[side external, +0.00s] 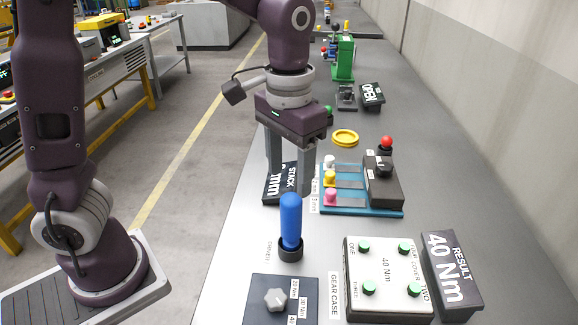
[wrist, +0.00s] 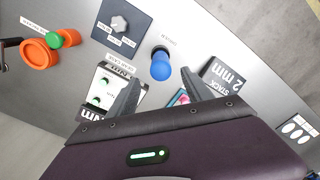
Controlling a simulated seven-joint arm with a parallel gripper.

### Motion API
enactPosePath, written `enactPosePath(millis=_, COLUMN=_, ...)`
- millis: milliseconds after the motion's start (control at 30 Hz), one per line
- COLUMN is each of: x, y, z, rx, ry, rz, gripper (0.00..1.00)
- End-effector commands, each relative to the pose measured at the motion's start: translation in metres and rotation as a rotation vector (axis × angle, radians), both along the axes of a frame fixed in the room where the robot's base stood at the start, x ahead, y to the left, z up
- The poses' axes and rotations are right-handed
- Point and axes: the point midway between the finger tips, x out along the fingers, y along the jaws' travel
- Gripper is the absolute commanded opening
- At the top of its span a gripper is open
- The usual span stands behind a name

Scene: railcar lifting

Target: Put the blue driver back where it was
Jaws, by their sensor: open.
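The blue driver (side external: 291,222) stands upright in a black round holder (side external: 291,250), beside a label on the bench that looks like "DRIVER". My gripper (side external: 291,182) is open and empty. It hangs apart from the driver, farther back along the bench, near the "STACK" sign (side external: 281,185). In the wrist view the blue driver (wrist: 161,67) shows just past the gap between the two fingertips (wrist: 161,80), with nothing between the fingers.
The dark dial panel (side external: 280,298) lies in front of the driver. The gear case (side external: 388,280) and the "RESULT 40 Nm" sign (side external: 452,270) stand to its right. A teal tray (side external: 340,208) with coloured knobs lies right of my gripper. A yellow ring (side external: 345,138) lies farther back.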

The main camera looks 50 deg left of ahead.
Motion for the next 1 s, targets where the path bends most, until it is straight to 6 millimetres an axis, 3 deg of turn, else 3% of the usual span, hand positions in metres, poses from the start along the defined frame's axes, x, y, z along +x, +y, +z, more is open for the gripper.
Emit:
enactPosePath(millis=267, x=-0.005, y=0.003, z=0.017, rx=-0.014, ry=-0.012, rz=0.005, gripper=0.59)
enactPosePath(millis=367, x=-0.030, y=0.016, z=0.039, rx=-0.070, ry=-0.079, rz=0.012, gripper=0.59)
enactPosePath(millis=500, x=-0.091, y=0.035, z=0.065, rx=-0.111, ry=-0.251, rz=0.007, gripper=0.59)
enactPosePath(millis=600, x=-0.129, y=0.043, z=0.066, rx=-0.077, ry=-0.372, rz=0.005, gripper=0.59)
enactPosePath(millis=700, x=-0.151, y=0.048, z=0.059, rx=-0.027, ry=-0.452, rz=0.003, gripper=0.59)
enactPosePath(millis=1000, x=-0.160, y=0.050, z=0.054, rx=0.002, ry=-0.486, rz=0.001, gripper=0.59)
